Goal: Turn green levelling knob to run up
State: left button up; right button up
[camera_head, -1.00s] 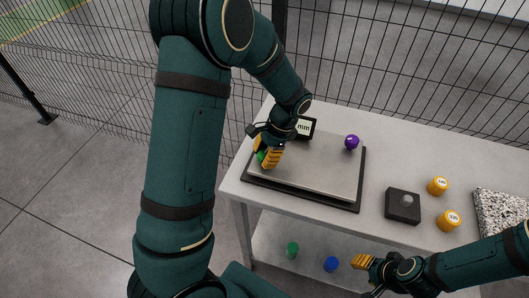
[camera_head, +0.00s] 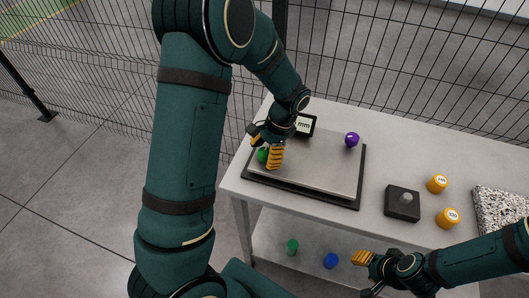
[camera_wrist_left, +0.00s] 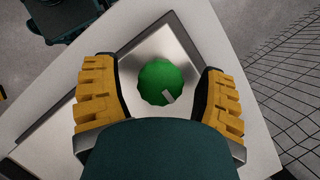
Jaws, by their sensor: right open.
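The green knob (camera_head: 262,156) sits at the left corner of a grey metal plate (camera_head: 320,170) on the table. In the left wrist view the green knob (camera_wrist_left: 158,80) shows a pale pointer mark towards its lower right. My left gripper (camera_head: 266,152) is at the knob. In the left wrist view its two yellow fingers (camera_wrist_left: 160,100) stand open on either side of the knob, with gaps on both sides. A small display reading "mm" (camera_head: 305,125) is partly hidden behind my left wrist. My right gripper (camera_head: 364,261) is open and empty in front of the table.
A purple knob (camera_head: 352,139) stands at the plate's far side. Green (camera_head: 292,246) and blue (camera_head: 331,261) pieces lie on the lower shelf. Wire fencing runs behind.

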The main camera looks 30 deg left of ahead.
pick_arm(q)
jog(key=shift+w+r, duration=0.1)
jog(key=v, duration=1.1)
jog(key=shift+r, duration=0.4)
jog(key=shift+d, duration=0.1)
